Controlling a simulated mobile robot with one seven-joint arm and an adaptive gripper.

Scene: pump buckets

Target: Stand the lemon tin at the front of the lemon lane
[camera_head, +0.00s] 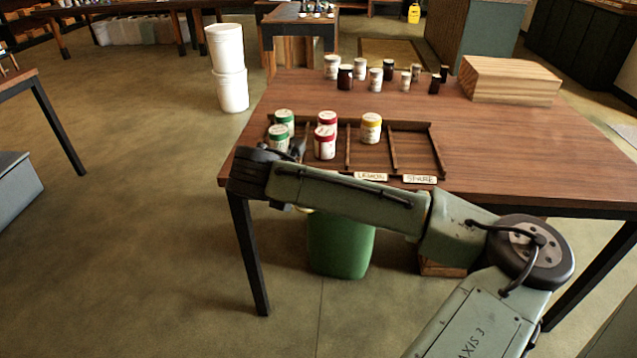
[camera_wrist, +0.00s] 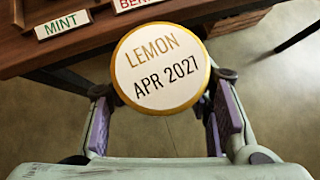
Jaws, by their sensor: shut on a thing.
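The lemon tin (camera_wrist: 160,66) fills the middle of the wrist view, its white, gold-rimmed lid reading "LEMON APR 2027". My gripper (camera_wrist: 161,100) is shut on it, with a purple-padded finger on each side. Tin and gripper are beside the table's edge, near the mint label (camera_wrist: 62,25). The lane rack (camera_head: 438,150) stands on the table. The lemon lane, behind the lemon label (camera_head: 370,177), holds one yellow-banded tin (camera_head: 371,128) towards its back; its front part looks bare.
Green tins (camera_head: 278,138) and red tins (camera_head: 325,142) stand in the left lanes. The spare lane (camera_head: 412,152) is empty. Several jars (camera_head: 376,80) and a wooden block (camera_head: 510,80) stand farther back. A green bin (camera_head: 341,245) is below the table's front edge.

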